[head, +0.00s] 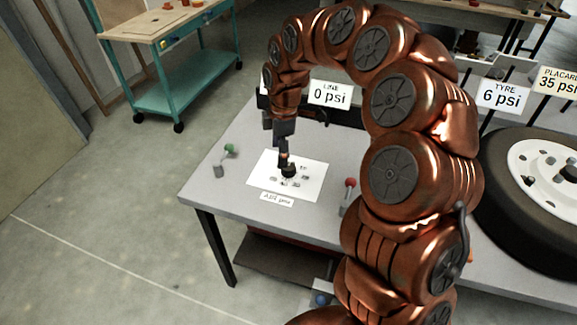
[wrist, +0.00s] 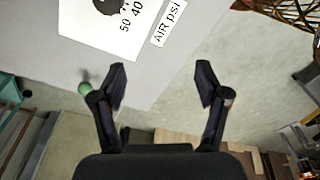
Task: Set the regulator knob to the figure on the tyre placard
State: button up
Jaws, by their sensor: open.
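The dark regulator knob (head: 289,171) stands on a white dial sheet (head: 312,182) on the grey bench, with an "AIR psi" label (head: 277,199) in front. The knob's setting cannot be read. In the wrist view the knob (wrist: 107,6) is cut by the top edge, with 50 and 40 printed beside it. The placard sign (head: 560,82) at the right reads 35 psi. My gripper (head: 283,158) is close to the knob in the head view, partly overlapping it. In the wrist view my gripper (wrist: 160,70) has its fingers apart with nothing between them.
A green-tipped lever (head: 228,150) is left of the sheet and a red-tipped lever (head: 350,184) right of it. Signs read LINE 0 psi (head: 330,94) and TYRE 6 psi (head: 499,96). A tyre (head: 520,200) lies at the right. A teal cart (head: 165,95) stands behind.

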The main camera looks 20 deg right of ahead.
aim_at(289, 166)
jog(key=w+d+f+n, duration=0.1)
jog(key=w+f, duration=0.1)
jog(key=w+d+f+n, duration=0.1)
jog(key=w+d+f, duration=0.1)
jog(key=w, duration=0.1)
jog(key=w+d+f+n+h, duration=0.1)
jog(key=w+f, duration=0.1)
jog(key=f, duration=0.1)
jog(key=shift+w+d, duration=0.15)
jog(key=shift+w, duration=0.15)
jog(key=shift+f+p, duration=1.5)
jog(key=shift+f, duration=2.5)
jog(key=shift+c, duration=0.4)
jog(key=c, duration=1.1)
jog(key=shift+f+b, duration=0.1)
jog(key=shift+b, duration=0.3)
